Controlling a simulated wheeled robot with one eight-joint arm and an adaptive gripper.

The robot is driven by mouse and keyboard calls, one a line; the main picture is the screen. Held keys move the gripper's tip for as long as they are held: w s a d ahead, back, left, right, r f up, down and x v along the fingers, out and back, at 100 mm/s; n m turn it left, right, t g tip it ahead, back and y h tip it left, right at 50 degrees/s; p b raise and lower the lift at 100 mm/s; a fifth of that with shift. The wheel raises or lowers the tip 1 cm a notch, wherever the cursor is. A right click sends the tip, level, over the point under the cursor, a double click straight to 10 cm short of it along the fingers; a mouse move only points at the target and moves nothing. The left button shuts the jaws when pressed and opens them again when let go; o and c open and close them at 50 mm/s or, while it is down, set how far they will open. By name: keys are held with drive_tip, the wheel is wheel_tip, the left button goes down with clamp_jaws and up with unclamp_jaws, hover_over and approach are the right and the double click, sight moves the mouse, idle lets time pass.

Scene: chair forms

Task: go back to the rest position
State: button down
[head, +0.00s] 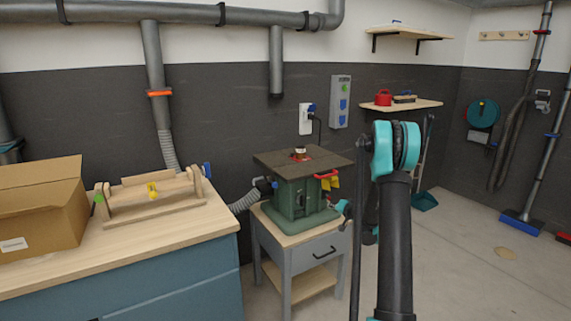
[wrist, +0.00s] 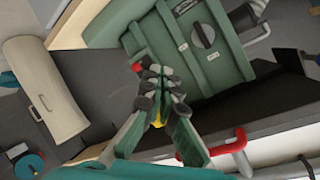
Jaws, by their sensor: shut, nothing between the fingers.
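My gripper (wrist: 160,75) is shut and empty in the wrist view. Its fingertips are together in front of the green machine (wrist: 195,55), which has a dark round knob on its side. I cannot tell whether the fingertips touch the machine. In the head view, my dark and teal arm (head: 396,245) rises at the right of centre and hides part of the room behind it. The green machine (head: 298,198) also shows there, left of my arm. The fingers cannot be made out clearly in the head view.
The machine stands on a grey stand (head: 318,257) with a drawer. A blue workbench (head: 170,285) at the left bears a cardboard box (head: 45,215) and a wooden frame (head: 150,198). A red handle (wrist: 240,152) is close to my gripper. Floor (head: 470,280) at the right is mostly clear.

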drive_tip(key=s+a+r+n+g, duration=0.2)
drive_tip(key=s+a+r, duration=0.15)
drive_tip(key=s, duration=0.85)
drive_tip(key=s+a+r+n+g, duration=0.1)
drive_tip(key=s+a+r+g, duration=0.25)
drive_tip(key=s, duration=0.75)
drive_tip(key=s+d+f+n+g+h, duration=0.1)
drive_tip(key=s+f+h, duration=0.1)
drive_tip(key=s, duration=1.2)
drive_tip(key=s+d+f+n+g+h, duration=0.1)
drive_tip(key=s+f+g+h, duration=0.1)
drive_tip(key=s, duration=1.2)
drive_tip(key=shift+s+f, duration=0.2)
drive_tip(key=shift+f, duration=0.15)
drive_tip(key=shift+a, duration=0.1)
